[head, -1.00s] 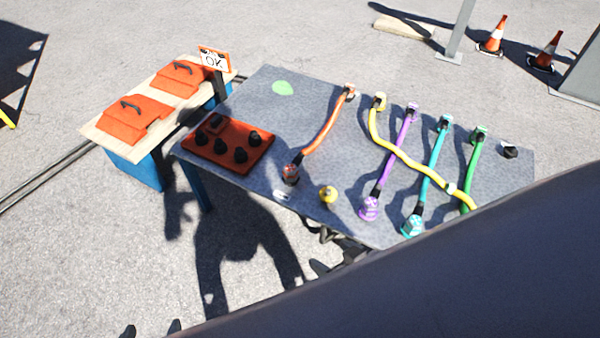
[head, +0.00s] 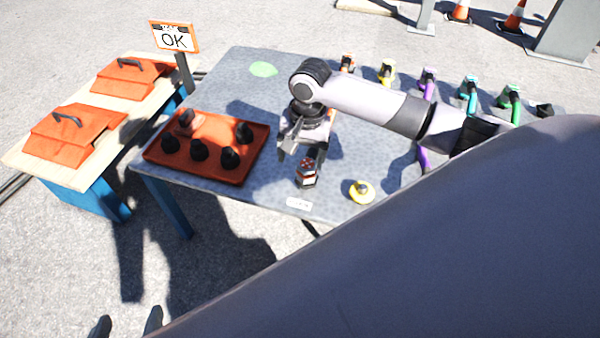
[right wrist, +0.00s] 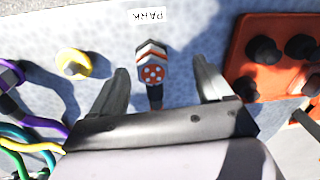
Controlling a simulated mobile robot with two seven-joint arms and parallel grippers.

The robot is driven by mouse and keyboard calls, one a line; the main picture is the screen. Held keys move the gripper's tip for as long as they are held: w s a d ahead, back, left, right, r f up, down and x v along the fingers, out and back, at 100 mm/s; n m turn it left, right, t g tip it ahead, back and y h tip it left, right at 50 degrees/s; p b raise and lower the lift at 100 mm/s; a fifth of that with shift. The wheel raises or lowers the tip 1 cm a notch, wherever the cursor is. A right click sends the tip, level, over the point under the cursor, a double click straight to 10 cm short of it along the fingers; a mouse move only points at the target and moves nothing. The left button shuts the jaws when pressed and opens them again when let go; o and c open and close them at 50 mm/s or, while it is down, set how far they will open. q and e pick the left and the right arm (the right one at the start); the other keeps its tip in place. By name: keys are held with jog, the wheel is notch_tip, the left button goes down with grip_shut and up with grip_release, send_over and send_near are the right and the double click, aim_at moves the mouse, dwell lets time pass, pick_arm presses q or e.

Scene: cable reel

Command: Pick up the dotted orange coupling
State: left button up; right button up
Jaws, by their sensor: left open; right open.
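The dotted orange coupling (head: 307,171) stands near the table's front edge, behind a small white label. In the right wrist view the coupling (right wrist: 152,72) shows an orange-red face with white dots and white and orange bands on its side. My right gripper (head: 301,156) is open above and just behind it. In the right wrist view the coupling lies between the spread fingers (right wrist: 161,72), with gaps on both sides. My left gripper (head: 126,324) shows only as two dark, parted fingertips at the bottom edge, open and away from the table. My right arm hides most of the orange hose.
An orange tray (head: 236,179) with several black knobs stands left of the coupling. The white label reads PARK (right wrist: 147,15). Yellow (head: 386,72), purple, teal and green hose ends line the far side. My arm covers the right foreground.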

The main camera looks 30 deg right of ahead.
aim_at(308, 162)
jog(key=shift+w+d+r+m+g+b, duration=0.2)
jog(key=shift+w+d+m+b, duration=0.1)
jog(key=shift+d, duration=0.3)
jog(key=shift+w+d+r+m+g+b, duration=0.15)
jog(key=shift+w+d+m, duration=0.15)
jog(key=shift+d, duration=0.25)
jog(key=shift+d+f+h, duration=0.1)
jog(key=shift+d+h, duration=0.05)
jog(key=shift+h, duration=0.15)
notch_tip(308, 162, down, 6)
jog(key=b, duration=0.3)
jog(key=shift+b, duration=0.4)
jog(key=shift+f, duration=0.25)
pick_arm(q)
jog(key=d, duration=0.1)
jog(key=w+d+f+h, duration=0.2)
jog(key=shift+w+d+n, duration=0.1)
jog(key=shift+d+n, duration=0.1)
jog(key=shift+n, duration=0.2)
pick_arm(e)
jog(key=shift+r, duration=0.1)
jog(key=c, duration=1.2)
